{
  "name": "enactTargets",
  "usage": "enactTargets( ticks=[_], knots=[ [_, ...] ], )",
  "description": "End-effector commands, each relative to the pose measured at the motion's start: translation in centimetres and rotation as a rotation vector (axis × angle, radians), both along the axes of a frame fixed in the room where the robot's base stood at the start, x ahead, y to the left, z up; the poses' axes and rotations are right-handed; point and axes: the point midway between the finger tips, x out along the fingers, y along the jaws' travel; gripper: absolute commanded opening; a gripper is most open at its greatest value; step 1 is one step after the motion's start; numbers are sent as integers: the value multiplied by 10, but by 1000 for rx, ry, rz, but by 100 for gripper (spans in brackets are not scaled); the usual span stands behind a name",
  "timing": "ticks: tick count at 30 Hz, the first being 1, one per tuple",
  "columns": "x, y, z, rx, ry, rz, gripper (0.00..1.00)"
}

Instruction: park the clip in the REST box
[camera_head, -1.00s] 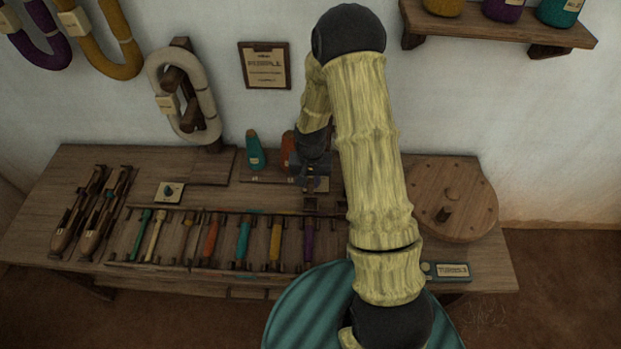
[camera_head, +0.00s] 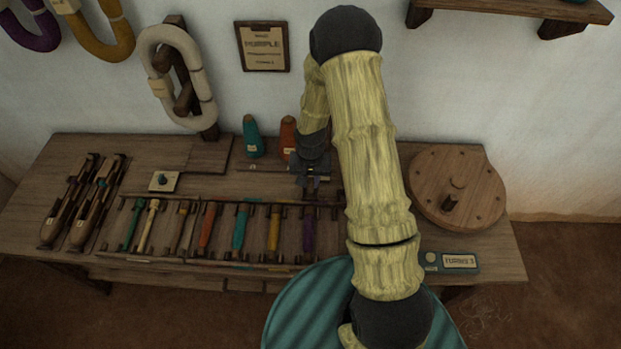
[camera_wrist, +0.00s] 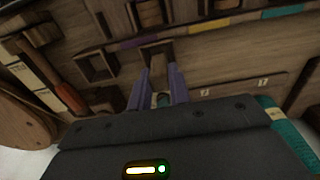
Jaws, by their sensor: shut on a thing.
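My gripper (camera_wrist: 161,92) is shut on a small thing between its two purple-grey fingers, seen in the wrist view. I take this to be the clip (camera_wrist: 162,101); only a little pale, greenish part of it shows. In the head view my gripper (camera_head: 311,184) hangs over the bench behind the bobbin rack, right of the orange cone. Small open wooden boxes stand near the fingers in the wrist view, one straight beyond the fingertips (camera_wrist: 156,52) and one to the left (camera_wrist: 95,66). I cannot read any REST label, so I cannot tell which is the REST box.
The bobbin rack (camera_head: 172,258) lies in front of my gripper. A teal cone (camera_head: 253,138) and an orange cone (camera_head: 287,137) stand to its left. A round wooden disc (camera_head: 470,180) lies on the right. My arm hides part of the bench.

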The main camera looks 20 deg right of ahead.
Motion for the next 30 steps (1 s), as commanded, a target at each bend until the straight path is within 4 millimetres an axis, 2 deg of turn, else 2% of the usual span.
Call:
enactTargets(
  ticks=[1, 7, 23, 24, 27, 30],
  knots=[
    [0, 0, -7, 0, 0, 0, 0],
    [0, 0, -18, -1, 1, 1, 0],
    [0, 0, -19, -1, 0, 0, 0],
    [0, 0, -19, -1, 0, 0, 27],
    [0, 0, -19, 0, 0, 0, 45],
    [0, 0, -19, -1, 0, 0, 45]
  ],
)
